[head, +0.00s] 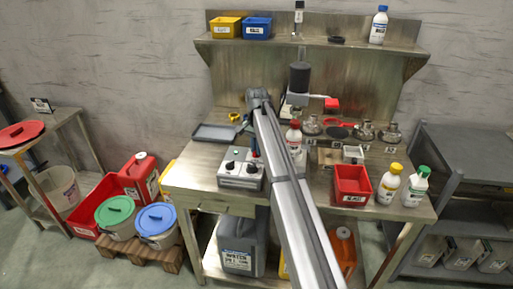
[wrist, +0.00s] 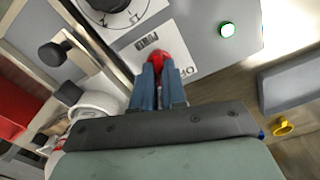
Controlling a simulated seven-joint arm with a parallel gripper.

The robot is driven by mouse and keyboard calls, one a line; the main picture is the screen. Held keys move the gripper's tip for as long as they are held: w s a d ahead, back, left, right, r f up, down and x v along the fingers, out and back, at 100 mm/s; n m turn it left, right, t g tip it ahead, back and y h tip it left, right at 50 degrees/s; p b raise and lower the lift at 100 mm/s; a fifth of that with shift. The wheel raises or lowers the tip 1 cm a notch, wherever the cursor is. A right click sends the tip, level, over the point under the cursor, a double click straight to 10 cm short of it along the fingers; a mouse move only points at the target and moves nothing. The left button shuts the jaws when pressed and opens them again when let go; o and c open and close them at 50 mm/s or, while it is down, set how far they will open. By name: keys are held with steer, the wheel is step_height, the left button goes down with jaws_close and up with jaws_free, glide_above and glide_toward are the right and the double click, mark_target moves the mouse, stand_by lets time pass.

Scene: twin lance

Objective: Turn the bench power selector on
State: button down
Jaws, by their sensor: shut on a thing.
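The power selector (wrist: 157,57) is a small red knob on a pale grey panel in the wrist view. A "POWER" label lies at its left and "OFF" lettering at its right. My gripper (wrist: 157,74) has its two blue fingers closed on the red knob, which partly hides the knob's shape and angle. A green round lamp (wrist: 227,29) on the same panel looks bright.
A black dial (wrist: 110,3) is beside the selector. A grey tray (head: 215,132) lies behind the box. Right of my arm are a red bin (head: 352,185), a white bottle with yellow cap (head: 387,185), and a red-capped bottle (head: 293,137). A yellow ring (wrist: 283,126) lies on the bench.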

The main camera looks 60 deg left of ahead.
steer(key=shift+m, duration=1)
steer(key=c, duration=1.2)
jaws_free()
steer(key=shift+r, duration=0.1)
step_height(320, 180, up, 14)
steer(key=shift+f, duration=0.2)
